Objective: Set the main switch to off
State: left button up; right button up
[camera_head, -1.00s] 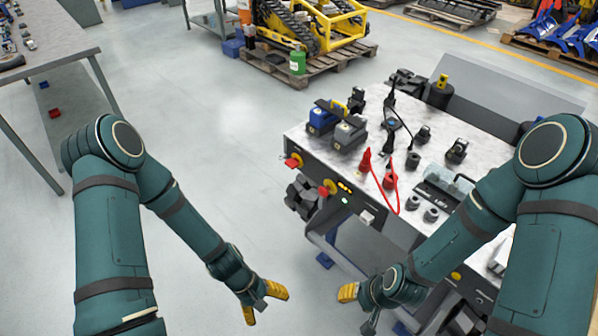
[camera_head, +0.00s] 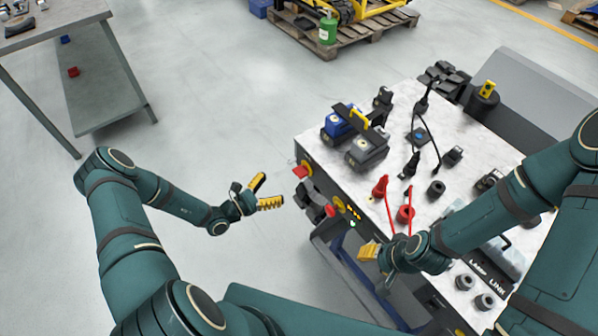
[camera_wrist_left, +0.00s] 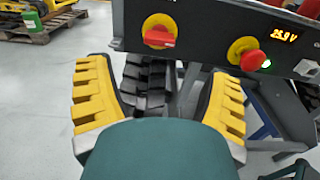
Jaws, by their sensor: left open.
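The main switch (camera_head: 301,171) is a red handle on a round yellow plate at the left end of the carrier's dark front panel. In the left wrist view the switch (camera_wrist_left: 159,38) shows at the top centre, its red handle lying roughly level. My left gripper (camera_head: 267,192) is open and empty, a short gap to the left of the panel. In the left wrist view its two yellow fingers (camera_wrist_left: 160,85) stand wide apart, below the switch. My right gripper (camera_head: 369,251) is by the front of the carrier; its opening cannot be made out.
A red mushroom button (camera_wrist_left: 252,60) on a yellow collar sits right of the switch, beside a lit display (camera_wrist_left: 278,34) reading about 25.9 V. A black rubber track (camera_wrist_left: 150,80) is below the panel. Battery packs (camera_head: 367,148) and red cables lie on top.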

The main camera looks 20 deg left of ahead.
aim_at(296, 174)
pick_arm(q)
jog(key=x, duration=1)
jog(key=shift+w+d+b, duration=0.1)
jog(key=shift+b, duration=0.3)
jog(key=c, duration=1.2)
